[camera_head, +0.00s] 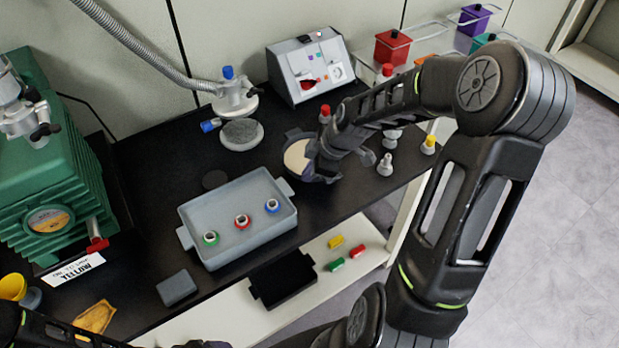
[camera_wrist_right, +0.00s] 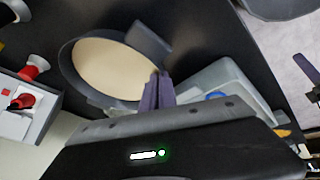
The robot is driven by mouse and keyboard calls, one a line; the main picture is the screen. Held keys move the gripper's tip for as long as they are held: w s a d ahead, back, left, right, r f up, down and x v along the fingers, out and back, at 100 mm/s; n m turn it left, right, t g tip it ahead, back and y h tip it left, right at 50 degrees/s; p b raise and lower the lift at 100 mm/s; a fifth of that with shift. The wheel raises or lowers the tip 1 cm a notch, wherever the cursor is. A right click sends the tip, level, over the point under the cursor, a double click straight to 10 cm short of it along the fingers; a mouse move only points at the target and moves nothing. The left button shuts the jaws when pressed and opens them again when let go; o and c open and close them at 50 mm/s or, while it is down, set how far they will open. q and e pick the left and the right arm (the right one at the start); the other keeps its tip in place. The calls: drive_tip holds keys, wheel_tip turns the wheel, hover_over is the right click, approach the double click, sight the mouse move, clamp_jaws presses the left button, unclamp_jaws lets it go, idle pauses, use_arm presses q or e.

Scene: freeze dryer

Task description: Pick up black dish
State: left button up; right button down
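The black dish (camera_head: 287,146) is a round, shallow, dark dish with a beige inside, near the middle of the black worktop in the head view. It fills the upper left of the right wrist view (camera_wrist_right: 66,68), with a dark tab on its rim. My right gripper (camera_head: 314,166) is at its right side. In the wrist view its two fingers (camera_wrist_right: 157,91) are close together at the rim, apparently pinching the dish wall. I cannot tell whether the dish touches the worktop. My left gripper (camera_head: 203,344) is mostly cut off at the bottom edge.
A grey tray (camera_head: 226,196) with several coloured rings stands left of the dish. A control box (camera_head: 309,67) is behind it. Small capped bottles (camera_head: 385,164) stand to its right. A green pump (camera_head: 55,160) is at far left. A dark tray (camera_head: 283,280) lies on the lower shelf.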

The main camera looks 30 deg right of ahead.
drive_tip(key=shift+r+b, duration=0.35)
drive_tip(key=shift+r, duration=2.75)
drive_tip(key=shift+a, duration=0.1)
drive_tip(key=a+m, duration=0.1)
drive_tip(key=a, duration=0.1)
drive_tip(key=a+f+m+h, duration=0.1)
drive_tip(key=a, duration=0.1)
drive_tip(key=a+m, duration=0.1)
drive_tip(key=a, duration=0.1)
drive_tip(key=shift+w+a+f+m+t+h, duration=0.1)
drive_tip(key=shift+w+f+m+t+h, duration=0.15)
drive_tip(key=shift+f+m+t+h, duration=0.1)
drive_tip(key=shift+w+a+m, duration=0.1)
drive_tip(key=shift+a+m, duration=0.15)
drive_tip(key=shift+a, duration=0.1)
drive_tip(key=w+a+m+h, duration=0.1)
drive_tip(key=a+m, duration=0.1)
drive_tip(key=w+a+m, duration=0.2)
drive_tip(key=w+a+r+m+h, duration=0.1)
drive_tip(key=a+m, duration=0.1)
drive_tip(key=shift+w+a+r+h, duration=0.1)
drive_tip(key=shift+w+a+h, duration=0.1)
drive_tip(key=shift+a+h, duration=0.15)
drive_tip(key=shift+w+a+r+m, duration=0.2)
drive_tip(key=shift+w+a+m, duration=0.05)
drive_tip(key=shift+a+m, duration=0.1)
